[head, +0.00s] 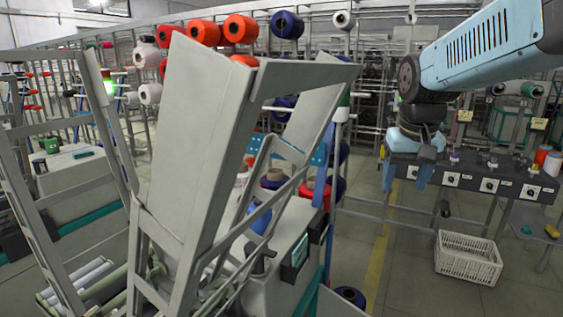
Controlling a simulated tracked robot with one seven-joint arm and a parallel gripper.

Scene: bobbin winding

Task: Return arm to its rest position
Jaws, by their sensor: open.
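My arm (490,50) enters from the upper right and its wrist bends downward at the dark joint. My gripper (407,174) hangs below the wrist, pointing down. Its two blue fingers stand apart with nothing visible between them. It shows in front of the left end of a dark winding bench (500,176) with white dial plates. I cannot tell how far it is from the bench.
A large grey metal frame (185,130) fills the left and middle. A white crate (467,259) stands on the floor at the right. Racks with red spools (240,28) and blue spools (287,25) stand behind. Floor (400,285) is clear left of the crate.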

